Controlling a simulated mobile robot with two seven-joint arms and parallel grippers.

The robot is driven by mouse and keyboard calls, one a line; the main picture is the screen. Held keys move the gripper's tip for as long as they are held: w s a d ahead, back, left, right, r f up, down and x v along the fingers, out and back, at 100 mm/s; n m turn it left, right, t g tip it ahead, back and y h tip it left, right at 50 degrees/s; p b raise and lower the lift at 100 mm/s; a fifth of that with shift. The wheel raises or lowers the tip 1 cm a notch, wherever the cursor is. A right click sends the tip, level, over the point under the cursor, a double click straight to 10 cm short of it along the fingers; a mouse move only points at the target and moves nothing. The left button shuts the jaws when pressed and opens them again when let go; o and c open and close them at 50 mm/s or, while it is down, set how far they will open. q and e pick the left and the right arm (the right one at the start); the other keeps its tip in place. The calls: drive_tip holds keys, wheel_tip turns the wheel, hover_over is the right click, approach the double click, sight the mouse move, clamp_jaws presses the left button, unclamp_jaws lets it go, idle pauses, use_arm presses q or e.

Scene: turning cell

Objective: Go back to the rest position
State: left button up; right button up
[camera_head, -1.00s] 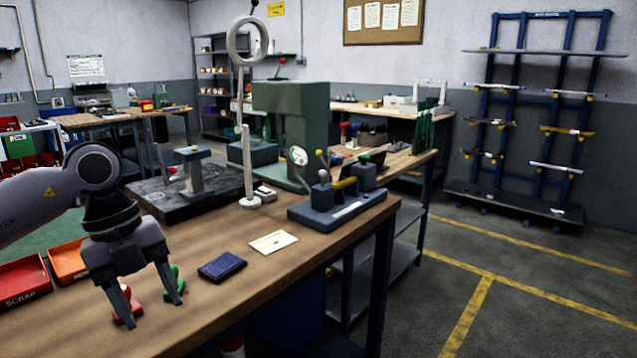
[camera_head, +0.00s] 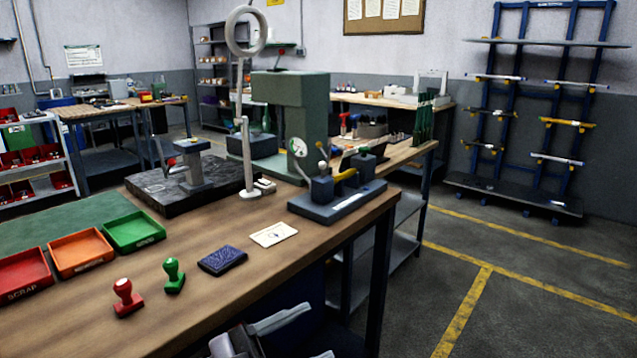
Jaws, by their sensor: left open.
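My left gripper (camera_head: 318,331) is low at the bottom edge of the head view, in front of the bench's near edge. Its two fingers are spread, with nothing seen between them, and the frame cuts off part of it. A red stamp (camera_head: 127,299) and a green stamp (camera_head: 173,276) stand upright on the wooden bench (camera_head: 205,312), clear of the gripper. A dark blue pad (camera_head: 222,260) and a white card (camera_head: 273,234) lie to their right. My right gripper is not in view.
Red (camera_head: 22,273), orange (camera_head: 81,253) and green (camera_head: 134,231) trays sit at the bench's left. A dark plate (camera_head: 187,184), a ring-topped stand (camera_head: 247,150) and a fixture with levers (camera_head: 336,196) stand behind. Open floor with yellow lines lies right.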

use_arm(q)
drive_tip(key=s+a+f+n+t+y, duration=0.2)
drive_tip(key=a+f+n+t+y, duration=0.2)
drive_tip(key=a+f+n+y, duration=0.55)
drive_tip(key=s+a+f+n+t+y, duration=0.2)
drive_tip(key=a+f+n+t+y, duration=0.2)
drive_tip(key=f+n+y, duration=0.6)
drive_tip(key=s+a+f+g, duration=0.3)
drive_tip(key=s+a+f, duration=0.1)
drive_tip(key=s+f, duration=0.5)
wheel_tip(320, 180, down, 2)
drive_tip(key=shift+s+a+n+g, duration=0.15)
drive_tip(key=shift+a+n+g, duration=0.1)
drive_tip(key=shift+n+g, duration=0.15)
drive_tip(key=shift+h, duration=0.25)
